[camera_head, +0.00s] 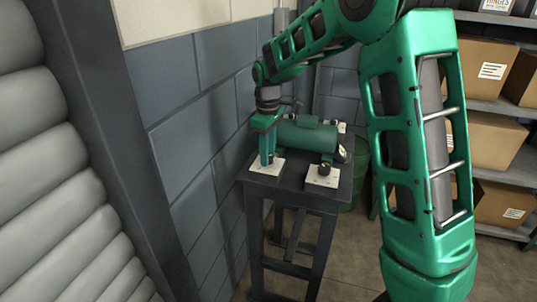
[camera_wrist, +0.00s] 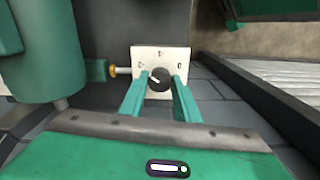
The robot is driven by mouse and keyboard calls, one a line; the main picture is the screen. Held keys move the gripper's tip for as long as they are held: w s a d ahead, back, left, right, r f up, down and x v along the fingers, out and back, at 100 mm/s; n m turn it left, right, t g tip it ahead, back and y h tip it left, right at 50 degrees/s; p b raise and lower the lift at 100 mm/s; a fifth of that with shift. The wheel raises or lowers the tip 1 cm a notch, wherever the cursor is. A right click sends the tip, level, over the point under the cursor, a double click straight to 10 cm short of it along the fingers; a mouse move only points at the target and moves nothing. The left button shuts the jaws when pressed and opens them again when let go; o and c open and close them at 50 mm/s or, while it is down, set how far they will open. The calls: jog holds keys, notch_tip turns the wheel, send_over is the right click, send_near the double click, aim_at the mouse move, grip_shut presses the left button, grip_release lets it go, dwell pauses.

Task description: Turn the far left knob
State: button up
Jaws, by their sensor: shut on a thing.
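My gripper (camera_head: 267,161) reaches down at the left front of a dark table. In the wrist view its two green fingers (camera_wrist: 158,90) are shut on a round dark knob (camera_wrist: 159,82), one on each side. The knob sits on a white dial plate (camera_wrist: 146,55) with several printed marks, one of them a 0 at the right. The knob's white pointer line slants toward the plate's upper left. In the head view the plate (camera_head: 259,171) shows under the fingers, which hide the knob. This is the leftmost plate in the head view.
A second dark knob (camera_head: 324,169) on a white plate stands to the right. A green cylindrical machine (camera_head: 306,136) lies behind, with a gauge (camera_head: 343,153) at its right. The table (camera_head: 297,197) stands near a grey block wall (camera_head: 190,120). Shelves with boxes (camera_head: 493,140) are at the right.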

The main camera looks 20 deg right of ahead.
jog(key=n, duration=0.6)
jog(key=shift+d, duration=0.1)
jog(key=n, duration=0.6)
jog(key=shift+n, duration=0.3)
dwell(0.3)
jog(key=o, duration=1)
jog(key=shift+o, duration=0.2)
jog(key=shift+r, duration=0.15)
notch_tip(320, 180, up, 10)
jog(key=shift+r, duration=0.25)
